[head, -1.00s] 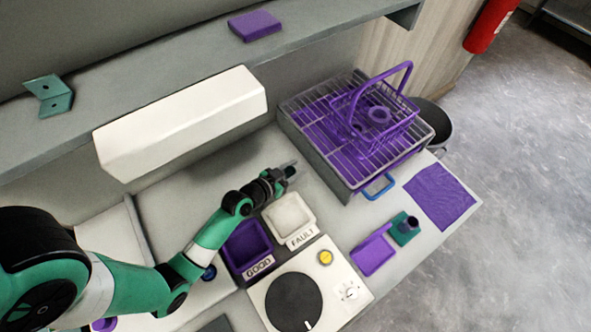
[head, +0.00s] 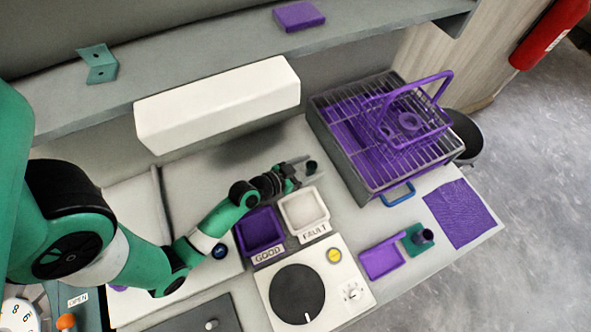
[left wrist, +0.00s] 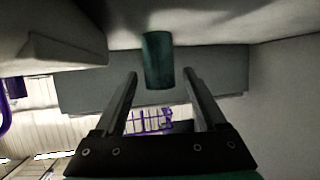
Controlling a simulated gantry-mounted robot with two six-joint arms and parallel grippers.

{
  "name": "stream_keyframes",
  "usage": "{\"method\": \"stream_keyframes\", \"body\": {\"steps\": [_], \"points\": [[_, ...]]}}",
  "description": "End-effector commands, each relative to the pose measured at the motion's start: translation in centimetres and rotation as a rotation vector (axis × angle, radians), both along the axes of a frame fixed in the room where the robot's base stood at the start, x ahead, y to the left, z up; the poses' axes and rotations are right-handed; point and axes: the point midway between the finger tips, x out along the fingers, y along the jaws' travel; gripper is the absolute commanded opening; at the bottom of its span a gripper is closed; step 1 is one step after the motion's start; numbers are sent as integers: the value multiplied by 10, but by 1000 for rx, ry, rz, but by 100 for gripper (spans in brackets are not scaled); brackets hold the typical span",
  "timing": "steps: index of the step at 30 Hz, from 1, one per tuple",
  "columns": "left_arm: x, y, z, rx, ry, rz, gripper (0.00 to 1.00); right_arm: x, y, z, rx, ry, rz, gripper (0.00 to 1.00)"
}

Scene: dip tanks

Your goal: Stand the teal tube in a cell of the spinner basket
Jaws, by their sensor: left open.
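A dark teal tube (head: 311,167) stands at the tips of my left gripper (head: 305,166), just behind the FAULT tray. In the left wrist view the teal tube (left wrist: 157,62) shows centred between the two fingertips, with a gap on either side. My left gripper is open and does not hold it. How far the tube sits between the fingers is hard to tell. A purple wire basket (head: 436,121) with a raised handle sits on the grey tank at the right; whether it is the spinner basket I cannot tell. My right gripper is not in view.
A purple GOOD tray (head: 262,232) and a white FAULT tray (head: 325,217) lie in front of the gripper. A dial unit (head: 335,284) is nearer. A second dark tube (head: 425,236) stands in a teal holder at the right. A white box (head: 217,105) overhangs the back.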

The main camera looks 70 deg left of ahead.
Motion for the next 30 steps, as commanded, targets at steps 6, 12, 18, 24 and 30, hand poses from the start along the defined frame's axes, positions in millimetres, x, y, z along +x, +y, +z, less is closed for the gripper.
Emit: {"method": "stream_keyframes", "body": {"steps": [6, 12, 18, 24, 30], "points": [[-50, -14, 21, -2, 2, 5, 73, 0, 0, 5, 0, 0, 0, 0], [-73, -21, 31, -1, 1, 3, 73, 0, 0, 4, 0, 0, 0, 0], [-75, -22, 33, 0, -1, 0, 73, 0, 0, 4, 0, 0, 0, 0], [-75, -22, 33, 0, -1, 0, 73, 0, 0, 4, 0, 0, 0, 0], [-35, -15, 75, 62, -85, -45, 73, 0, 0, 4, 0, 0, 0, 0]]}}
